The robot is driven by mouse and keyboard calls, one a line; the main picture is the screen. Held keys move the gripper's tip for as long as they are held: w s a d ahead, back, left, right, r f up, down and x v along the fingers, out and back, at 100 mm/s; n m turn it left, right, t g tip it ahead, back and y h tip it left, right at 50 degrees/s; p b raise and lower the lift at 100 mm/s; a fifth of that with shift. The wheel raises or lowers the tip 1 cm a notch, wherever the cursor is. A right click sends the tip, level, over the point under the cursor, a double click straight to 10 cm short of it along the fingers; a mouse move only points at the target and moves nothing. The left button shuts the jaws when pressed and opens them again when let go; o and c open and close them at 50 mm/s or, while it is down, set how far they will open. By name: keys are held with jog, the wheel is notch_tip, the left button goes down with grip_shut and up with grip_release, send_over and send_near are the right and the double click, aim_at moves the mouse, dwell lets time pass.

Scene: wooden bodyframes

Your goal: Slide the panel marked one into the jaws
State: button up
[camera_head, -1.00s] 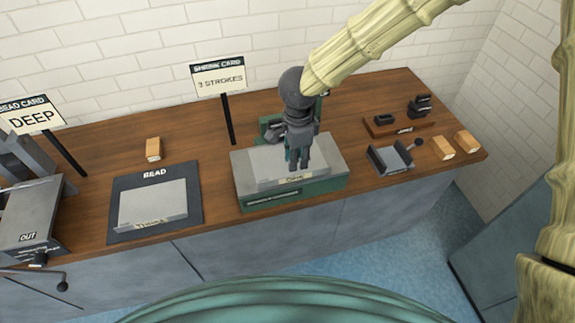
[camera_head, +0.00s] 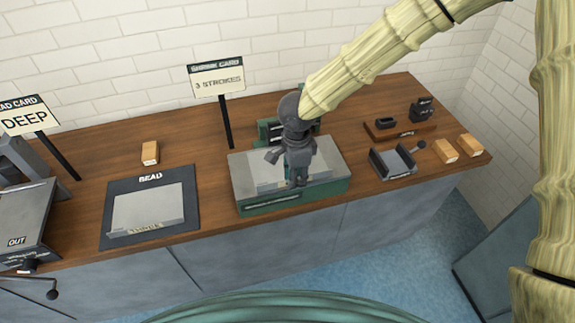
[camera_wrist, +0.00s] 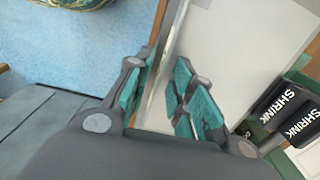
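The pale grey panel (camera_head: 270,176) lies on the grey top of the green machine (camera_head: 275,204) in the middle of the bench. It also shows in the wrist view (camera_wrist: 235,45), with its upturned front edge running between my finger pads. My gripper (camera_head: 297,184) points down at the panel's front edge. In the wrist view my gripper (camera_wrist: 163,105) is open, with teal pads on either side of that edge. My gripper hides the panel's front label. The jaws (camera_head: 268,131) marked SHRINK stand behind the panel; they also show in the wrist view (camera_wrist: 288,105).
Another panel (camera_head: 147,207) lies on the dark BEAD mat (camera_head: 190,185) to the left. A card (camera_head: 216,77) on a post reads 3 STROKES. A grey tray (camera_head: 393,163) with a lever, wooden blocks (camera_head: 445,150) and a small rack (camera_head: 400,132) stand to the right.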

grip_shut()
jog(key=shift+w+a+p, duration=0.3)
jog(key=shift+w+p, duration=0.5)
jog(key=shift+w, duration=0.15)
jog(key=shift+w+a+p, duration=0.35)
jog(key=shift+w+p, duration=0.5)
jog(key=shift+w, duration=0.15)
jog(key=shift+w+a+p, duration=0.3)
jog(key=shift+w+p, duration=0.5)
jog(key=shift+w, duration=0.15)
jog(key=shift+o, duration=0.8)
grip_release()
jog(key=o, duration=0.6)
jog(key=shift+c, duration=0.2)
notch_tip(320, 180, up, 7)
jog(key=p, duration=0.7)
